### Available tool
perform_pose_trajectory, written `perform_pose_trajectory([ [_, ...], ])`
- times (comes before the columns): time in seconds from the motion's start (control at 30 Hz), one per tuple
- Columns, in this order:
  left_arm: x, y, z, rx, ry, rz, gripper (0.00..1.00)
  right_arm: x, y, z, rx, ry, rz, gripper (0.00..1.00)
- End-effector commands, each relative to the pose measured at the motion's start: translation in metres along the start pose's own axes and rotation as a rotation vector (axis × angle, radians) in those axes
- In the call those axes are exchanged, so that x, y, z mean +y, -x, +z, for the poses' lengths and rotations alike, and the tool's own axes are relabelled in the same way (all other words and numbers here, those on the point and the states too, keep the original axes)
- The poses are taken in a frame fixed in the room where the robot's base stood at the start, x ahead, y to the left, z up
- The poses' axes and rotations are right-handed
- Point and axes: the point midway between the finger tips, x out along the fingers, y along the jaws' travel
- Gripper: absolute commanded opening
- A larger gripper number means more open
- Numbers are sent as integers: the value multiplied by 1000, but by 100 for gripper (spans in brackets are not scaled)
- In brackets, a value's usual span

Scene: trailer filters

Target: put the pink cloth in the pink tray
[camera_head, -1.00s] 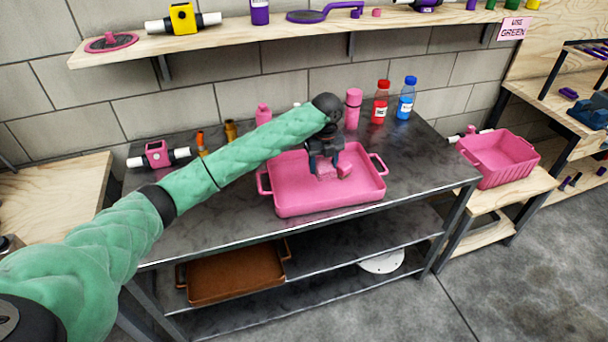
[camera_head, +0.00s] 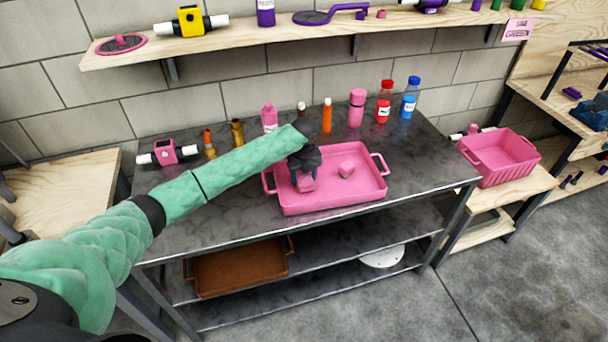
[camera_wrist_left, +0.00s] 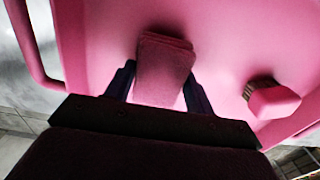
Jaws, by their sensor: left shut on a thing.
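The pink tray (camera_head: 335,197) stands on the dark metal table. My left gripper (camera_head: 304,184) is over the left part of the tray, shut on the pink cloth (camera_head: 306,183). In the left wrist view the cloth (camera_wrist_left: 163,72) is a folded pink block between the two dark fingers, above the tray floor (camera_wrist_left: 225,45). I cannot tell whether it touches the floor. A second small pink object (camera_head: 347,170) with a dark bristly edge lies in the tray, right of the gripper. My right gripper is not in view.
Several bottles, including a pink one (camera_head: 357,107) and a blue-capped one (camera_head: 409,97), stand behind the tray. A pink basket (camera_head: 500,157) sits on a wooden stand at the right. A brown tray (camera_head: 240,272) lies on the lower shelf.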

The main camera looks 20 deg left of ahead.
Motion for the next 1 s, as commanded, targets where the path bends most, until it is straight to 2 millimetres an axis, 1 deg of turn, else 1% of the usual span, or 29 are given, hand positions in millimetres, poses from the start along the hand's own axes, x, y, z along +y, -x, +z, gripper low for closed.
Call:
perform_pose_trajectory([
  [0.43, 0, -6, 0, -1, 0, 0, 32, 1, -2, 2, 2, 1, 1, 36],
  [0.47, 0, -5, 0, -1, 0, -1, 58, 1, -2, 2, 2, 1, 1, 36],
  [0.5, 0, -5, 0, -1, 0, -1, 66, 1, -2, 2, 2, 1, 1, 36],
  [0.57, 0, -5, 0, -1, 0, -1, 76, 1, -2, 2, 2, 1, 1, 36],
  [0.87, 0, -4, 0, -1, 0, -1, 76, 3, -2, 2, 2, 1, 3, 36],
  [1.0, -1, 5, 1, -2, -1, -3, 76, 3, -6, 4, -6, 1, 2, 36],
])
